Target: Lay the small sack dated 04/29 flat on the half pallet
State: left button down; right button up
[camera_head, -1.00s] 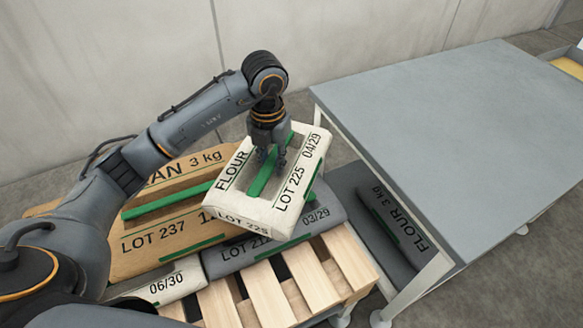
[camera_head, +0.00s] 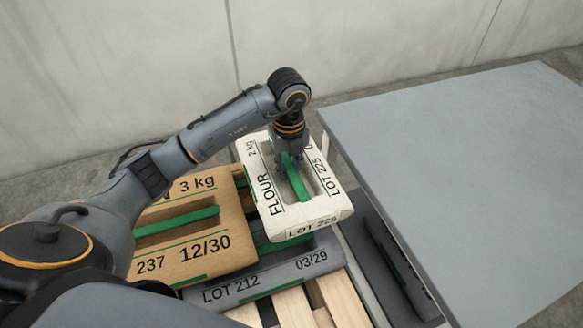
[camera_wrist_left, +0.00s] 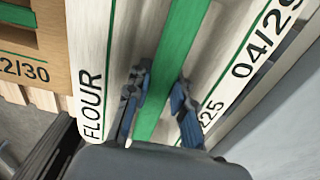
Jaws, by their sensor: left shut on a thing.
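The white flour sack (camera_head: 322,208), marked LOT 225, has a green strap along its middle. Its date 04/29 reads in the left wrist view (camera_wrist_left: 258,48). My left gripper (camera_head: 290,168) is shut on the sack's green strap, and its two fingers (camera_wrist_left: 157,105) sit on either side of the strap in the left wrist view. The sack hangs above the half pallet (camera_head: 292,306), slightly tilted, over the grey sack's far part. The pallet's wooden slats show at the near side. My right gripper is not in view.
A brown sack (camera_head: 205,262) dated 12/30 lies left of the held sack. A grey sack (camera_head: 270,278), LOT 212 dated 03/29, lies on the pallet. A grey table (camera_head: 450,150) stands close on the right, with a dark sack (camera_head: 398,265) low beside it.

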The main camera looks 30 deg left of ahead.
aim_at(289, 188)
pick_arm(q)
jog(key=shift+w+f+b, duration=0.1)
jog(key=shift+f+b, duration=0.3)
jog(key=shift+f, duration=2.75)
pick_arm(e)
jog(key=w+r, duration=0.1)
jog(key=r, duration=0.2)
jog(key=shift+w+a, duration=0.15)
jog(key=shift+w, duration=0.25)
pick_arm(q)
jog(key=shift+f, duration=0.15)
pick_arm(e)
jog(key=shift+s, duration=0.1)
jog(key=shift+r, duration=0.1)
pick_arm(q)
jog(key=shift+f, duration=0.4)
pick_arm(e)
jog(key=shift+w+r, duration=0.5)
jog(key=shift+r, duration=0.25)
pick_arm(q)
jog(key=c, duration=1.5)
grip_release()
jog(key=shift+f+b, duration=0.2)
jog(key=shift+b, duration=0.1)
jog(key=o, duration=0.3)
jog(key=shift+o, duration=0.2)
jog(key=shift+r, duration=0.1)
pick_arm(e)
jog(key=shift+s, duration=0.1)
